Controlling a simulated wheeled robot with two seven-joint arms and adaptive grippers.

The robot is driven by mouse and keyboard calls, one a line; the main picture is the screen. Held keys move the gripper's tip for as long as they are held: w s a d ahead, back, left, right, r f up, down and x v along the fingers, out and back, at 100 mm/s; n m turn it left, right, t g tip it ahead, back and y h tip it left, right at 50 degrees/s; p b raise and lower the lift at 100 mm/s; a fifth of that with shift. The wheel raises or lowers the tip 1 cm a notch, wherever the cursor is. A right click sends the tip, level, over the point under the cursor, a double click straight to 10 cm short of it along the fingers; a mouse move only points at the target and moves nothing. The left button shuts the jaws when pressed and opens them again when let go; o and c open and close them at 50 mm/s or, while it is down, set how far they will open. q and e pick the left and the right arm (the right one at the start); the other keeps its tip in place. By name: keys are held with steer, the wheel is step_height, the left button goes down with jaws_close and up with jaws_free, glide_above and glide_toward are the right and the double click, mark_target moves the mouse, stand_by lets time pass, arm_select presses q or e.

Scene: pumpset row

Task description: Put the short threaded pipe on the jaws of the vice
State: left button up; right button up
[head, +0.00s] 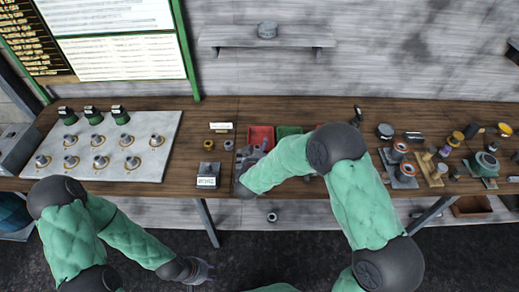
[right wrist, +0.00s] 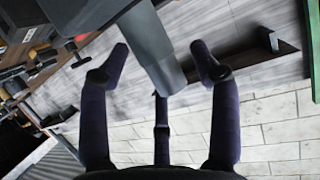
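My right gripper (head: 252,152) is over the middle of the workbench, beside the red bin. In the right wrist view its dark fingers (right wrist: 160,70) are spread apart. A grey metal body with a tapered round end (right wrist: 162,72) reaches between them, with gaps to the left and right fingers. It may be part of the vice, but I cannot tell. My left gripper (head: 203,271) hangs low in front of the bench, away from the objects; its finger state is unclear. I cannot pick out the short threaded pipe for certain. My right forearm covers part of the bench middle.
A pale board (head: 130,168) with several round fittings lies on the left. A red bin (head: 261,134) and a green bin (head: 290,131) stand at the back. A small labelled box (head: 208,175) is near the front edge. Several fittings crowd the right side. A wall shelf (head: 240,37) is above.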

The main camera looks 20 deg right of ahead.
steer(key=shift+s+f, duration=0.1)
steer(key=shift+r+p, duration=0.4)
steer(key=shift+r, duration=0.15)
arm_select(q)
steer(key=shift+r+p, duration=0.45)
steer(key=shift+r, duration=0.4)
arm_select(e)
steer(key=v, duration=1.2)
steer(key=shift+r, duration=0.1)
